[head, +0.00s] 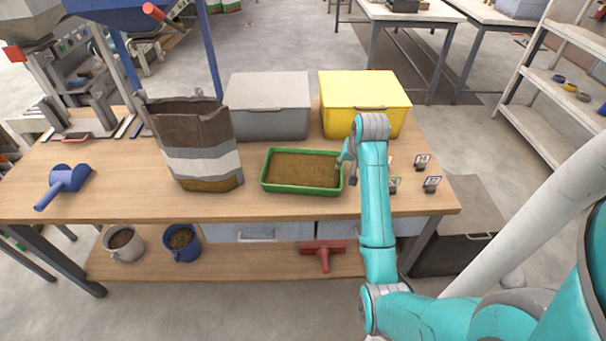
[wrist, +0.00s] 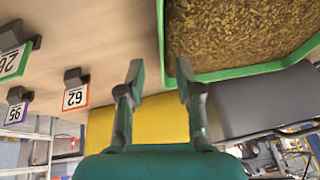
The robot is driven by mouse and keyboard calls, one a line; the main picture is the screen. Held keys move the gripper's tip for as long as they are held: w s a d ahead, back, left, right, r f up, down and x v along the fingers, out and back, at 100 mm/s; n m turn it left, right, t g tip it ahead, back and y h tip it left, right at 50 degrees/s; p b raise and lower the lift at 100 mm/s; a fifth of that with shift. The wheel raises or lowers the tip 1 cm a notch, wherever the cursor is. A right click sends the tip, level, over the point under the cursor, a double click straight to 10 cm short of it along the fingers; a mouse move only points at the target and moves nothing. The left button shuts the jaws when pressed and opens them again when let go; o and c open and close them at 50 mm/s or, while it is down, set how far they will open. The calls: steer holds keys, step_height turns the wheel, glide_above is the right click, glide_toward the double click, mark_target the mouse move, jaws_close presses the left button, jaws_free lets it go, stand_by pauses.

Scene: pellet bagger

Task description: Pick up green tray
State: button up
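The green tray (head: 303,192), filled with brown pellets, sits flat on the wooden table in front of the grey and yellow boxes. In the wrist view its green rim (wrist: 250,70) and pellets fill the upper right. My gripper (head: 347,158) is at the tray's right end, low over the table. In the wrist view my gripper (wrist: 160,78) is open, with a clear gap between the fingers. My arm hides part of the table right of the tray.
A grey box (head: 267,105) and a yellow box (head: 364,103) stand behind the tray. An open paper bag (head: 195,145) is to its left and a blue scoop (head: 66,182) farther left. Small number cards (head: 432,184) stand to the right. The table between bag and scoop is clear.

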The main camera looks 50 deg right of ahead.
mark_target(342, 169)
steer(key=shift+a+x, duration=0.1)
steer(key=shift+x, duration=1.25)
steer(key=shift+a+x, duration=0.15)
steer(key=shift+x, duration=1.2)
steer(key=shift+c, duration=0.2)
jaws_close()
